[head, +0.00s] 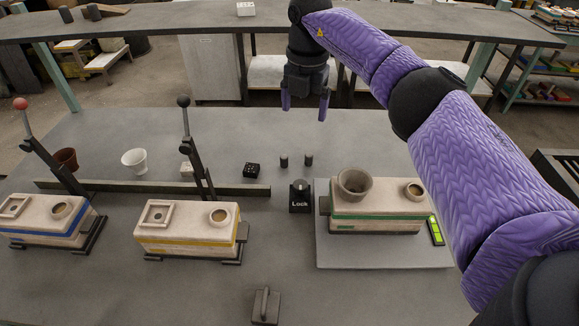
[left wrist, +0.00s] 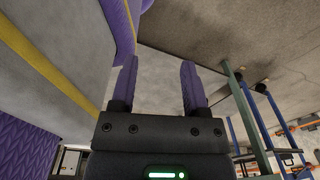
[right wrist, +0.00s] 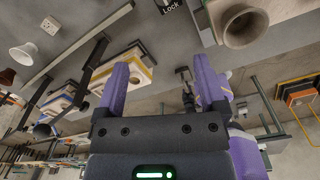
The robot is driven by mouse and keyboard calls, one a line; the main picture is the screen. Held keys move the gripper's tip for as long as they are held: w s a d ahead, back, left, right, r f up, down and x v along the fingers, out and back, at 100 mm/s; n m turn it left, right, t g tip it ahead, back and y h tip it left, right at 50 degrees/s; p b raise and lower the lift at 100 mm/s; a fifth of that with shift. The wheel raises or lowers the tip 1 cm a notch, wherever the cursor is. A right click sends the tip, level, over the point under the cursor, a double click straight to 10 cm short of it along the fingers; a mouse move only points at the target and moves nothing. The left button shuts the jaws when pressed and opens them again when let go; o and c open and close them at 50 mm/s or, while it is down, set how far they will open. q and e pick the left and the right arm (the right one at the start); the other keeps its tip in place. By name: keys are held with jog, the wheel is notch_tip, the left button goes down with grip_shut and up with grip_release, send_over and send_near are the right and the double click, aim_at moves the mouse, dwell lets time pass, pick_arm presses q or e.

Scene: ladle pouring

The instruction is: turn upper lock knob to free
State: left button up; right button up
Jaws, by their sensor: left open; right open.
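The upper lock knob (head: 299,187) is a small dark knob on a black block with the white word "Lock" on its front. It stands on the grey table near the middle of the head view. The black block (right wrist: 169,5) shows at the top edge of the right wrist view, partly cut off.
Right of the lock, a green-banded mould box (head: 376,224) with a grey cup (head: 354,184) stands on a pale plate (head: 385,254). Yellow-banded (head: 187,239) and blue-banded (head: 45,231) moulds with levers stand left. A dark handle block (head: 265,307) is near the front. Two small dark pegs stand behind the lock.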

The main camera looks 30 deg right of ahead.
notch_tip(320, 180, down, 2)
jog(key=w+b, duration=0.1)
jog(key=b, duration=0.9)
send_over(301, 184)
notch_tip(301, 184, down, 10)
jog(key=shift+f, duration=0.35)
notch_tip(301, 184, down, 8)
jog(key=b, duration=0.2)
jog(key=shift+f+b, duration=0.15)
jog(key=shift+b, duration=0.15)
jog(key=shift+f, duration=0.35)
pick_arm(q)
jog(key=s+a+f, duration=0.1)
jog(key=s+f, duration=0.1)
jog(key=f, duration=0.4)
jog(key=s+a+f+g, duration=0.1)
jog(key=s+a+f, duration=0.1)
jog(key=f, duration=0.4)
jog(key=shift+s+a+f+y, duration=0.15)
jog(key=shift+s+f+y, duration=0.15)
jog(key=shift+f, duration=0.1)
